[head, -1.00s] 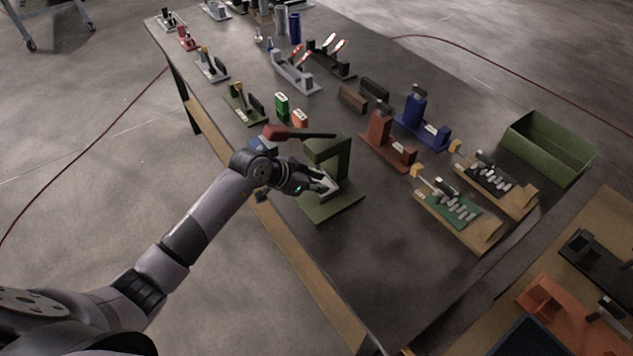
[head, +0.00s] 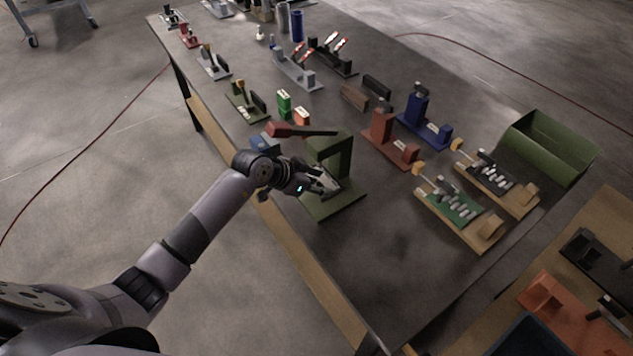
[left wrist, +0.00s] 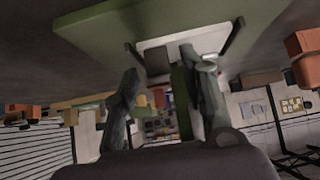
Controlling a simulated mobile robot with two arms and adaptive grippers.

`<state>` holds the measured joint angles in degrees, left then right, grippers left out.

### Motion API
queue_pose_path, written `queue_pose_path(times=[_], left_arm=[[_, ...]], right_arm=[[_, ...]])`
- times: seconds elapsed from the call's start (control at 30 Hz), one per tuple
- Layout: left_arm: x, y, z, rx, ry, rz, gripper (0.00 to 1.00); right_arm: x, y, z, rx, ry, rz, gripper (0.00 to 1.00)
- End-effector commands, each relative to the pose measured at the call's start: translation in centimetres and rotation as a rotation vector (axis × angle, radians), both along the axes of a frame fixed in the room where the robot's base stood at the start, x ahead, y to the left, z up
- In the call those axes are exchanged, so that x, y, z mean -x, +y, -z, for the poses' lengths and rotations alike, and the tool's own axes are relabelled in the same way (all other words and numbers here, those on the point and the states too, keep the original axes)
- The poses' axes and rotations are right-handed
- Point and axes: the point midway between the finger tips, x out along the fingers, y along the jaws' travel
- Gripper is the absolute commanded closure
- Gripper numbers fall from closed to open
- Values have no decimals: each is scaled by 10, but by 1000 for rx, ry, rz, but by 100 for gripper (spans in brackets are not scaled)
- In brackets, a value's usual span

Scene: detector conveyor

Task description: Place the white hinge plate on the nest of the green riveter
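My left gripper (head: 328,184) is at the riveter's base, in front of the column. In the left wrist view its fingers (left wrist: 162,72) are spread apart, the right one overlapping the plate. My right gripper is not in view.
A red-brown press (head: 380,128) and a blue press (head: 414,108) stand to the right. Two wooden fixtures hold a green board (head: 450,203) and a black board. A green bin (head: 545,148) is at the far right. The table's near right part is clear.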

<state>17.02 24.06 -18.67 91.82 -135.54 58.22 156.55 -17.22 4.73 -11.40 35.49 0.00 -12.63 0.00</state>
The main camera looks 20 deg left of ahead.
Motion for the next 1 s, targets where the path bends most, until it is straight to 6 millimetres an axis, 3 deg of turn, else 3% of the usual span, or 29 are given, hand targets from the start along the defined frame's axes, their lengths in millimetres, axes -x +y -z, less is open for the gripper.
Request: queue_pose_path(times=[0.23, 0.7, 1.0], left_arm=[[11, 10, -16, -2, -2, 0, 60], [61, 48, -79, -2, -1, -1, 60], [68, 52, -88, 1, 0, 1, 60]], right_arm=[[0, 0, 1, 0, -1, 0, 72], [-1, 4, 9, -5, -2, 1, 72], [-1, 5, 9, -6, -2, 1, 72]])
